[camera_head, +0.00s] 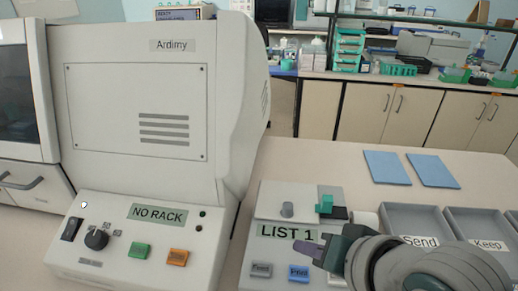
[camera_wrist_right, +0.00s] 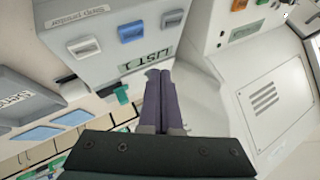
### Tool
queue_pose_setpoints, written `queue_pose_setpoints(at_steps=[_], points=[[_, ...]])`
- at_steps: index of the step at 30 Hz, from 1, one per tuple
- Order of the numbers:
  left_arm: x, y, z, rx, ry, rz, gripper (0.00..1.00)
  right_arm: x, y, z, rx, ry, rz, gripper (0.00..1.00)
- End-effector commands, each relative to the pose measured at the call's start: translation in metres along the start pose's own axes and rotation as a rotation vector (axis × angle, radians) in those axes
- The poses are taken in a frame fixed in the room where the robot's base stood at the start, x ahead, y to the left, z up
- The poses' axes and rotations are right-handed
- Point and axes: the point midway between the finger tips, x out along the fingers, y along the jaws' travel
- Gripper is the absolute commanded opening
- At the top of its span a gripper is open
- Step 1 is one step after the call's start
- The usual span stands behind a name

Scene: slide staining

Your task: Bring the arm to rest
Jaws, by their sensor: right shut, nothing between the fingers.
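My right gripper (camera_head: 310,251) is in front of the small grey box labelled "LIST 1" (camera_head: 258,208), close to its blue "Print" button (camera_head: 298,273). Its two purple fingers are together and empty; they also show in the right wrist view (camera_wrist_right: 166,98). The right arm comes in from the lower right corner and covers part of the box and of the "Send" tray. The wrist view shows the same box (camera_wrist_right: 110,20) with its buttons, upside down. I cannot tell whether the fingers touch the box. My left gripper is not in view.
A large white machine (camera_head: 135,120) marked "Ardimy" stands at the left, its display reading "NO RACK". Grey trays "Send" (camera_head: 400,212) and "Keep" (camera_head: 455,217) lie at the right. Two blue mats, one here (camera_head: 386,167), lie behind them.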

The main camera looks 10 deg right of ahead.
Motion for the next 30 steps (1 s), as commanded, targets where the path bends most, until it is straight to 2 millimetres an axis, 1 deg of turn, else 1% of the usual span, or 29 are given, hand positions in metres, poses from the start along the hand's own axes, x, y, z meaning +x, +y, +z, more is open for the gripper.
queue_pose_setpoints(at_steps=[2, 4, 5, 7, 8, 12, 20, 21, 22, 23, 29, 30], points=[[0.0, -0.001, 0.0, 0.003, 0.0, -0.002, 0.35, -0.002, 0.0, 0.002, -0.009, -0.005, 0.004, 0.0], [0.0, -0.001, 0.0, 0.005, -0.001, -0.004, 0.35, -0.009, 0.002, 0.006, -0.041, -0.021, 0.018, 0.0], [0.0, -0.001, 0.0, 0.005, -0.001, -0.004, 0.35, -0.014, 0.003, 0.01, -0.063, -0.033, 0.029, 0.0], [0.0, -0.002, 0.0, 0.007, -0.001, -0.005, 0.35, -0.032, 0.008, 0.02, -0.138, -0.073, 0.062, 0.0], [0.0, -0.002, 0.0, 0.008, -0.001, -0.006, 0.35, -0.042, 0.011, 0.024, -0.176, -0.093, 0.081, 0.0], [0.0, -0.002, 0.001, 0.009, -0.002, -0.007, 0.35, -0.093, 0.029, 0.042, -0.358, -0.199, 0.169, 0.0], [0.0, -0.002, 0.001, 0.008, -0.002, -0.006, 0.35, -0.183, 0.059, 0.061, -0.597, -0.38, 0.29, 0.0], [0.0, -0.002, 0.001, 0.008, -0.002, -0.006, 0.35, -0.197, 0.063, 0.064, -0.628, -0.409, 0.306, 0.0], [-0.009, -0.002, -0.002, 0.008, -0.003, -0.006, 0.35, -0.209, 0.059, 0.059, -0.641, -0.421, 0.312, 0.0], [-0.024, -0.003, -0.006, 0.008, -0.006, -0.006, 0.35, -0.218, 0.05, 0.05, -0.639, -0.417, 0.309, 0.0], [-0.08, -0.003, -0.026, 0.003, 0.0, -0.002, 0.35, -0.257, 0.021, 0.021, -0.636, -0.416, 0.308, 0.0], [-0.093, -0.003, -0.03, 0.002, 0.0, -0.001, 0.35, -0.266, 0.014, 0.014, -0.636, -0.416, 0.308, 0.0]])
